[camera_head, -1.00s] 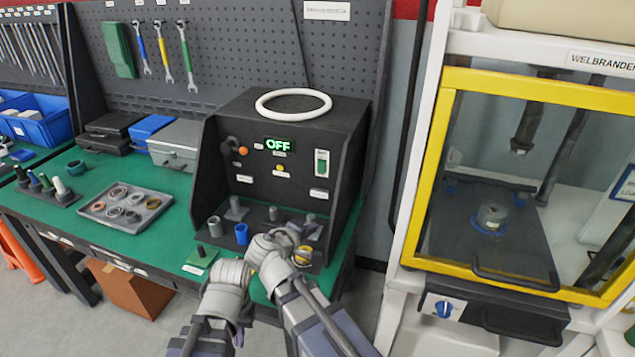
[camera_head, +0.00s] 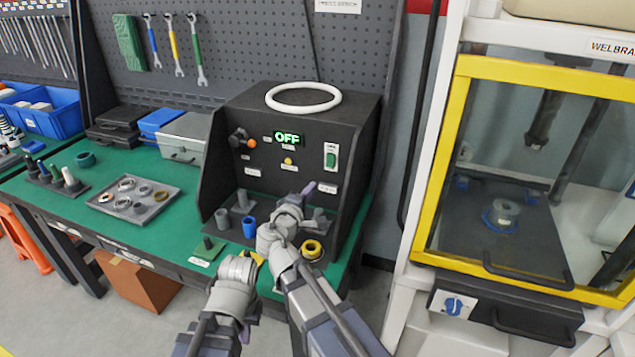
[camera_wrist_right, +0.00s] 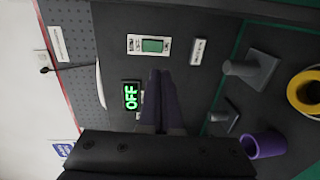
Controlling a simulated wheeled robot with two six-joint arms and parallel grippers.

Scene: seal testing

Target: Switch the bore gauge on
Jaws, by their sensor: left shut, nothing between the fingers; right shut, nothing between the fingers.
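The bore gauge (camera_head: 290,110) is a black box on the green bench, its display (camera_head: 288,137) reading OFF in green. A green rocker switch (camera_head: 331,158) on a white plate sits on the right of its panel. My right gripper (camera_head: 309,189) is shut and empty, in front of the panel, below and left of the switch. In the right wrist view, its closed fingers (camera_wrist_right: 160,78) point toward the switch (camera_wrist_right: 152,45), with a gap in the picture; the display (camera_wrist_right: 131,95) lies left. My left gripper (camera_head: 238,268) is low at the bench's front edge, its fingertips hardly visible.
Several grey posts, a blue cup (camera_head: 249,227) and a yellow ring (camera_head: 312,249) stand on the gauge's base. A tray (camera_head: 165,208) of rings lies left. A white ring (camera_head: 303,97) lies on top. A yellow-framed machine (camera_head: 432,160) stands right.

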